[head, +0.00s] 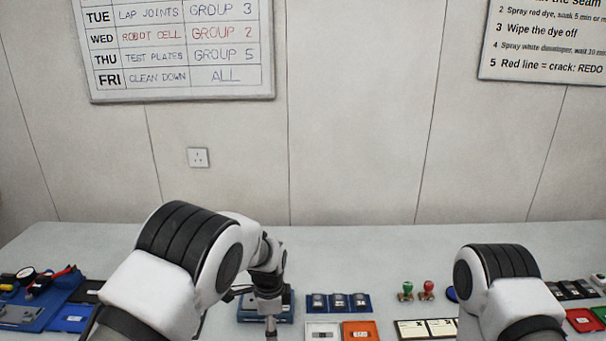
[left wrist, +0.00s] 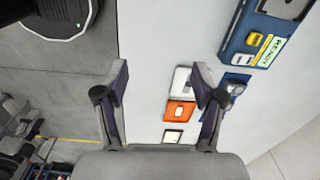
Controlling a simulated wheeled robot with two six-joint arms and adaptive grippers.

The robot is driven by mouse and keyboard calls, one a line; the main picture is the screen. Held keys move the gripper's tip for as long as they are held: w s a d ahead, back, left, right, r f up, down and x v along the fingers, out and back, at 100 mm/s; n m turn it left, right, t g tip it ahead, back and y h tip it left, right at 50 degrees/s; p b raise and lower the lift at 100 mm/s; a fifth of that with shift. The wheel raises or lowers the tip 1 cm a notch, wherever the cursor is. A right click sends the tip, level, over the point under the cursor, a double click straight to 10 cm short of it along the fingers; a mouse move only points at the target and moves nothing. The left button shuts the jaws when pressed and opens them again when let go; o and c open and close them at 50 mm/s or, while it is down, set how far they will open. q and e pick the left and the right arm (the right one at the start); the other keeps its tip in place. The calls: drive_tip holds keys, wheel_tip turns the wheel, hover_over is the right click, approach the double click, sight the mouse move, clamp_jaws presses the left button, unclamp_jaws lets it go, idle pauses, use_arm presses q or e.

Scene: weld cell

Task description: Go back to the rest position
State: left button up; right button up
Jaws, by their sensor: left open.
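My left arm reaches in from the left in the head view, and its wrist hangs over the table in front of a blue device.
On the table (head: 345,254) are blue holders (head: 338,311), an orange tray (head: 360,331), a white tray (head: 322,332), green and red stamps (head: 406,291), and a blue tool tray (head: 35,312) at left. The blue device (left wrist: 238,56) is right of the left gripper.

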use_arm(q)
drive_tip(key=s+a+f+n, duration=0.1)
drive_tip(key=a+f, duration=0.1)
drive_tip(key=s+a+f+n, duration=0.1)
drive_tip(key=a+f, duration=0.1)
drive_tip(key=f, duration=0.1)
drive_tip(key=s+a+f+n, duration=0.1)
drive_tip(key=s+a+f, duration=0.1)
drive_tip(key=shift+f+n, duration=0.3)
drive_tip(key=shift+f, duration=0.1)
drive_tip(key=s+a+f+n, duration=0.4)
drive_tip(key=s+a+f, duration=0.1)
drive_tip(key=s, duration=0.5)
drive_tip(key=s+a+f+n, duration=0.4)
drive_tip(key=s+a, duration=0.1)
drive_tip(key=s, duration=0.5)
drive_tip(key=s+a+r+n, duration=0.2)
drive_tip(key=s+n, duration=0.3)
drive_tip(key=s, duration=0.7)
wheel_tip(320, 180, down, 11)
drive_tip(key=b, duration=1.1)
drive_tip(key=shift+s+n, duration=0.4)
use_arm(e)
wheel_tip(320, 180, down, 11)
drive_tip(key=shift+w, duration=0.15)
